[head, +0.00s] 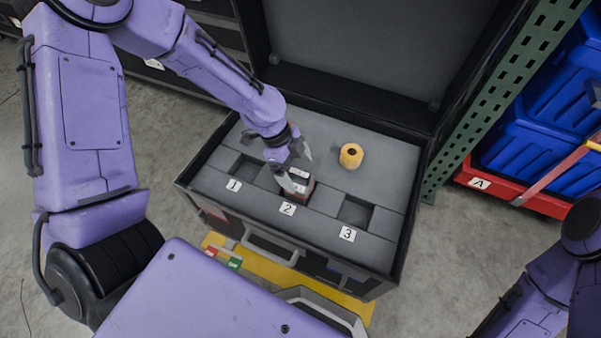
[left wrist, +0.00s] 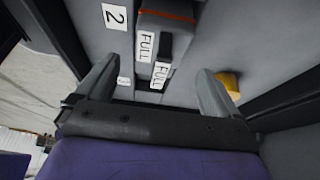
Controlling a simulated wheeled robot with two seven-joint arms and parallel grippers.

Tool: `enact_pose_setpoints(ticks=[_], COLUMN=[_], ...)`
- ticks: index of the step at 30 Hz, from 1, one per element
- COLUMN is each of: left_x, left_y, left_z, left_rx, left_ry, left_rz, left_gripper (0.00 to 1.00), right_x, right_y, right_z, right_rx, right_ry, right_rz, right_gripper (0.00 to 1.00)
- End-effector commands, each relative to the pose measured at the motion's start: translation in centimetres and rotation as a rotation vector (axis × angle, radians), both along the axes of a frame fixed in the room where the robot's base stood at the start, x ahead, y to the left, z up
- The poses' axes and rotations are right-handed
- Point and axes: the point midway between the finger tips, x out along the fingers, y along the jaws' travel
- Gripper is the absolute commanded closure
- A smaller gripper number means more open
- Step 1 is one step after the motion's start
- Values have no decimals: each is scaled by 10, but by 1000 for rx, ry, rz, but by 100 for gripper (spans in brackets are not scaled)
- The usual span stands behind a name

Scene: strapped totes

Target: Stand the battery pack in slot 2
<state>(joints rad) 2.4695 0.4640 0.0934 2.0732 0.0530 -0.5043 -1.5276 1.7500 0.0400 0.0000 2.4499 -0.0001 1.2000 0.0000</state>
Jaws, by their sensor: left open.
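The battery pack (head: 299,184) is a dark box with white labels and a reddish side. It stands at slot 2 of the grey foam insert, behind the label 2 (head: 288,208), with its top showing above the foam. How deep it sits I cannot tell. In the left wrist view the pack (left wrist: 168,30) shows FULL labels and an orange line. My left gripper (head: 297,168) is open at the pack; in the wrist view its fingers (left wrist: 156,84) lie on either side with gaps. My right gripper is out of view.
Slot 1 (head: 246,167) and slot 3 (head: 355,212) look empty. A yellow roll (head: 351,156) stands on the foam behind. The case's raised lid (head: 365,45) closes off the back. A green rack post (head: 500,90) and blue totes (head: 530,125) stand at right.

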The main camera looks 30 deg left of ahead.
Motion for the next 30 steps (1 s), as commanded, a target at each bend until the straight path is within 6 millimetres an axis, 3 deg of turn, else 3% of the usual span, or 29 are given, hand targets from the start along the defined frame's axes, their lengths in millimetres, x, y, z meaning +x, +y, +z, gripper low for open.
enact_pose_setpoints(ticks=[1, 3, 10, 30], left_x=[1, 1, -1, -2], left_y=[5, 13, 30, 33], left_z=[21, 38, 75, 81], left_rx=[-2, -2, -1, 0], left_ry=[-6, -6, -2, 0], left_rz=[1, 1, 0, 0], left_gripper=[5, 5, 5, 5], right_x=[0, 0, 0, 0], right_y=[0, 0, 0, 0], right_z=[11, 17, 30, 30], right_rx=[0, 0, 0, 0], right_ry=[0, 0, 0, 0], right_rz=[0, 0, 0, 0], right_gripper=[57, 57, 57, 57])
